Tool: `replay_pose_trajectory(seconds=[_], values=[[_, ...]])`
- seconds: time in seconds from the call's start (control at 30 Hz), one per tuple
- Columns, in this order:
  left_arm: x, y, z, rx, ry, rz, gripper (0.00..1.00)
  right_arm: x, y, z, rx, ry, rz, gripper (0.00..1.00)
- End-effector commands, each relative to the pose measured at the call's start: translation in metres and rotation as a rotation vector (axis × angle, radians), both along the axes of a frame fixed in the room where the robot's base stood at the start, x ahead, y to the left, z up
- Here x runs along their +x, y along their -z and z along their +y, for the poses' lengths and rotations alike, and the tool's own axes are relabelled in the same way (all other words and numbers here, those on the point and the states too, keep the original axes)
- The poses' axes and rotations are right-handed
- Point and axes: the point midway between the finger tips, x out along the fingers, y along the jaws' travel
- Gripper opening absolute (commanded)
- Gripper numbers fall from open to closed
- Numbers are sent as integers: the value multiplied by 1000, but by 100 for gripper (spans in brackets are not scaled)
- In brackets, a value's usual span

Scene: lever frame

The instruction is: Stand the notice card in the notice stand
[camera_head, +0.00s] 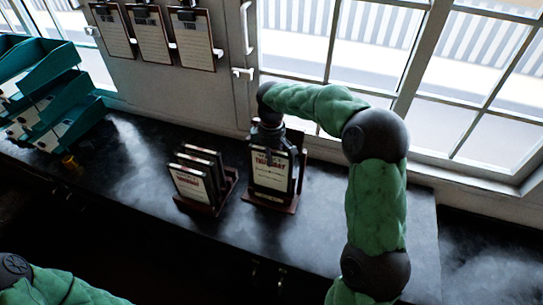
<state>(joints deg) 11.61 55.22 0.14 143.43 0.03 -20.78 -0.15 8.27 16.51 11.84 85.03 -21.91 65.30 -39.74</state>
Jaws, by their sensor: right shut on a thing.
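The notice card (270,177) is a white sheet with red print in a dark frame. It stands close to upright in or directly over a brown wooden notice stand (268,204) on the dark counter. I cannot tell whether its lower edge is fully seated. My right gripper (269,150) comes from above and is shut on the card's top edge; its fingertips are hard to make out against the dark frame. My left arm shows only at the bottom left corner; its gripper is out of view.
A wooden rack (205,207) with several similar framed cards stands just left of the stand. Teal trays (50,110) are at the far left. Clipboards (150,40) hang on the wall behind.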

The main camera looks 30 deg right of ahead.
Motion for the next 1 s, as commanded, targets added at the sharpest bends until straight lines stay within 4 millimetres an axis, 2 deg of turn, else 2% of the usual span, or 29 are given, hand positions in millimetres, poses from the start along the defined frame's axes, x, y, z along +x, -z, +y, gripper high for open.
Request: replay_pose_trajectory(seconds=[0.57,1.0], values=[[0,-2,0,0,0,0,0,0,0,0,0,0,-1,0],[0,4,0,0,0,0,0,-1,11,0,0,0,-1,0]])
